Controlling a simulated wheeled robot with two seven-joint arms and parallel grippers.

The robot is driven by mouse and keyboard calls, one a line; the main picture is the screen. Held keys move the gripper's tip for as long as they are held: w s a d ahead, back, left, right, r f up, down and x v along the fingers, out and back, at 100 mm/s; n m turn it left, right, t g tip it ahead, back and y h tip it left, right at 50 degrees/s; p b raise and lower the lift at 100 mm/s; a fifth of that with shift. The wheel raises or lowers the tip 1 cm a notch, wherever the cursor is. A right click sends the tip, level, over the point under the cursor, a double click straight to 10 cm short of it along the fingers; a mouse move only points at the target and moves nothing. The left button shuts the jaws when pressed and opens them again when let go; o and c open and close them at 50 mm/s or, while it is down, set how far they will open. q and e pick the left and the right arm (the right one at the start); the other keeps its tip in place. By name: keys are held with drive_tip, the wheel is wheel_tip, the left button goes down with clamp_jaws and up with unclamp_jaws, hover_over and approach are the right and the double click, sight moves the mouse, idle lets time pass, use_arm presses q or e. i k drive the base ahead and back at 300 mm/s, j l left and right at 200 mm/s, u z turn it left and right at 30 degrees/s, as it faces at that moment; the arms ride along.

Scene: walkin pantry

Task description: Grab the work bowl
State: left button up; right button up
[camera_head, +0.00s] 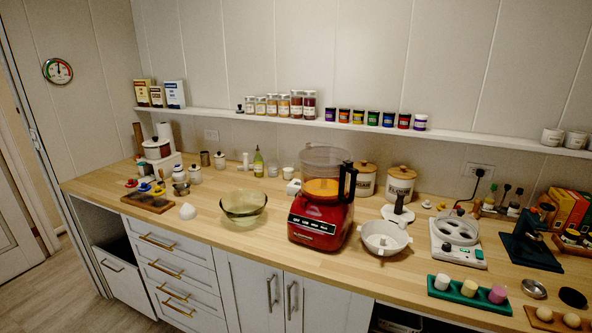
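A red food processor base (318,226) stands on the wooden counter near the middle. A clear work bowl (324,163) with a black handle (348,181) on its right side sits on top of the base. Something orange shows in the lower part of the bowl. A separate greenish see-through bowl (243,206) stands on the counter to the left of the processor. Neither of my grippers is in view.
A white perforated basket (384,238) stands close to the processor's right. Two canisters (400,184) stand behind it. A white appliance (457,240) is further right. The wooden counter (215,245) is bare in front of the greenish bowl. A shelf (230,116) with jars runs above.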

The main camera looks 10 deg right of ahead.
sight(324, 171)
drive_tip(key=i+z, duration=0.1)
drive_tip(key=i, duration=1.45)
